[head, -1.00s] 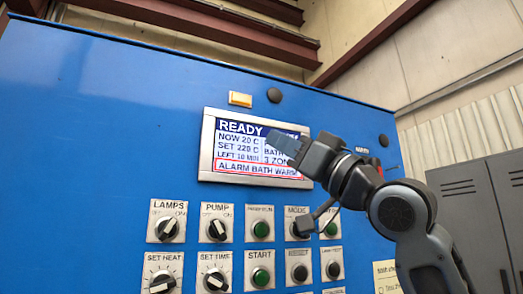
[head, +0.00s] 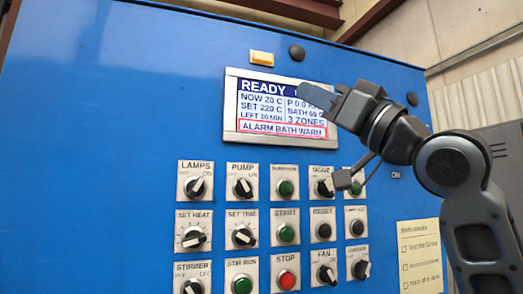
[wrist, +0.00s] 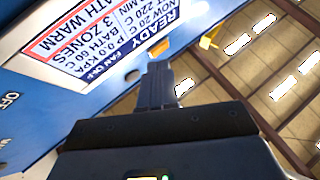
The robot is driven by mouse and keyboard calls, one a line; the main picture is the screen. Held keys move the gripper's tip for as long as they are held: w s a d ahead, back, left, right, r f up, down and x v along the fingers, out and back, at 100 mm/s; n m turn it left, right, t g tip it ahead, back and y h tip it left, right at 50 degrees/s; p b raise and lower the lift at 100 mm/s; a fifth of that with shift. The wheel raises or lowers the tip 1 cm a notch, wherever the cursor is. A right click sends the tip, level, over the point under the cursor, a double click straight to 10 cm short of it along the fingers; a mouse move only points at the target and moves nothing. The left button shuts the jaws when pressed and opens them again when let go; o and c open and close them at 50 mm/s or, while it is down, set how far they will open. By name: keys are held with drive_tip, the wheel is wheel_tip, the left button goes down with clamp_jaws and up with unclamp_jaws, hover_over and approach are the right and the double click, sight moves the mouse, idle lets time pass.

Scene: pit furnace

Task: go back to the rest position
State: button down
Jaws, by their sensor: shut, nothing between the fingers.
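My gripper (head: 318,97) is shut and empty, held in front of the right part of the blue control panel (head: 110,110). It covers part of the display (head: 262,134), which reads READY, NOW 20 C, SET 220 C, and ALARM BATH WARM in a red box. In the wrist view the shut fingers (wrist: 158,84) point up past the tilted display (wrist: 100,45). I cannot tell whether the fingers touch the panel; they look apart from it.
Below the display are rows of knobs and buttons, with the red STOP button (head: 287,279) at the bottom. An amber lamp (head: 262,57) is above the display. A paper checklist (head: 420,257) is at lower right. Grey cabinets (head: 500,150) stand behind my arm.

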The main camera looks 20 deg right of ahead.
wheel_tip(320, 180, down, 11)
drive_tip(key=w+d+m+t+h, duration=0.2)
drive_tip(key=m+h, duration=0.2)
drive_tip(key=m, duration=0.1)
drive_tip(key=s+f+m+g+h, duration=0.1)
drive_tip(key=s+f+m+h, duration=0.15)
drive_tip(key=f, duration=0.75)
drive_tip(key=s+f+m+h, duration=0.2)
drive_tip(key=f+h, duration=0.2)
drive_tip(key=f, duration=0.6)
drive_tip(key=s+f+m+g+h, duration=0.1)
drive_tip(key=s+f+m+h, duration=0.2)
drive_tip(key=f, duration=0.7)
drive_tip(key=s+a+f+n+g, duration=0.2)
drive_tip(key=s+a+f+g, duration=0.1)
drive_tip(key=s+f, duration=1.15)
drive_tip(key=s+f+n+g, duration=0.3)
drive_tip(key=s+n, duration=0.1)
drive_tip(key=s, duration=1.4)
drive_tip(key=shift+s+d+g, duration=0.15)
drive_tip(key=shift+s+g, duration=0.05)
drive_tip(key=shift+g, duration=0.2)
drive_tip(key=c, duration=1.9)
unclamp_jaws()
drive_tip(key=shift+y, duration=0.25)
